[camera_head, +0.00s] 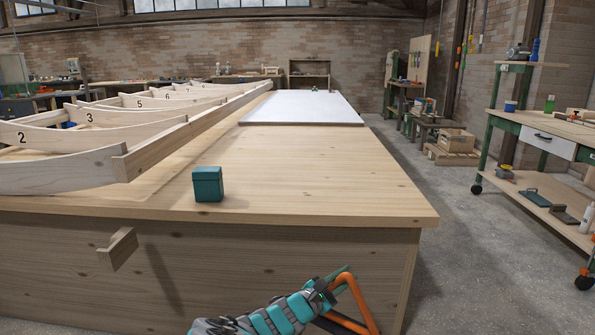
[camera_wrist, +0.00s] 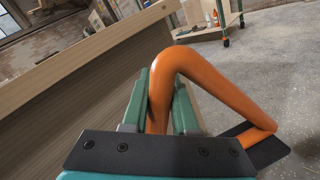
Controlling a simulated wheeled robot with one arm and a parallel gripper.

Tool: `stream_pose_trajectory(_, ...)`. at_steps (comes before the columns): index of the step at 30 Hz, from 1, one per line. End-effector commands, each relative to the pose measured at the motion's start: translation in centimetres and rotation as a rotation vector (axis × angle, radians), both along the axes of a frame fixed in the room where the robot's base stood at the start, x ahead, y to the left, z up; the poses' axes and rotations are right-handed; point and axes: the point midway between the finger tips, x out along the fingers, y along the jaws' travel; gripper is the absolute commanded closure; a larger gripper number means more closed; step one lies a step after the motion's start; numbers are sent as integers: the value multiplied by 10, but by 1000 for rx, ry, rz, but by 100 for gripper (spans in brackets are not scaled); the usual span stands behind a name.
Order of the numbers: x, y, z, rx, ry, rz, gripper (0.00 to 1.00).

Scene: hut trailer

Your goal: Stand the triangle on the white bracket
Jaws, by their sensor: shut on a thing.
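The triangle is an orange bent tube (camera_head: 361,302) with a dark lower part, held in front of the bench's right end. In the wrist view its orange tube (camera_wrist: 222,83) rises between the green fingers, bends over to the right and comes down to a black piece. My gripper (camera_head: 335,281) is shut on one leg of it; the fingers also show in the wrist view (camera_wrist: 161,103). I cannot make out a clearly white bracket. A pale wooden bracket (camera_head: 118,250) sticks out from the bench's front face, left of and apart from my gripper.
The wooden bench (camera_head: 290,180) fills the middle, with a teal box (camera_head: 208,185) near its front edge and a white board (camera_head: 304,108) farther back. Numbered wooden ribs (camera_head: 100,165) lie at left. Open floor (camera_head: 440,235) separates the bench from a green-framed cart (camera_head: 541,133).

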Motion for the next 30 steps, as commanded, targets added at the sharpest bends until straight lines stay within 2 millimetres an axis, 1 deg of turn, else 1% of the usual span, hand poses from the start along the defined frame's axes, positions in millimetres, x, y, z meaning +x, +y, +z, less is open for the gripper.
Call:
stream_pose_trajectory(1, -5, -6, -11, -3, 4, -19, 100)
stream_pose_trajectory(3, -11, -12, -24, -3, 5, -41, 100)
stream_pose_trajectory(6, -17, -19, -35, -2, 4, -61, 100)
stream_pose_trajectory(9, -21, -23, -40, 0, 1, -73, 100)
stream_pose_trajectory(30, -22, -24, -41, 2, 3, -75, 100)
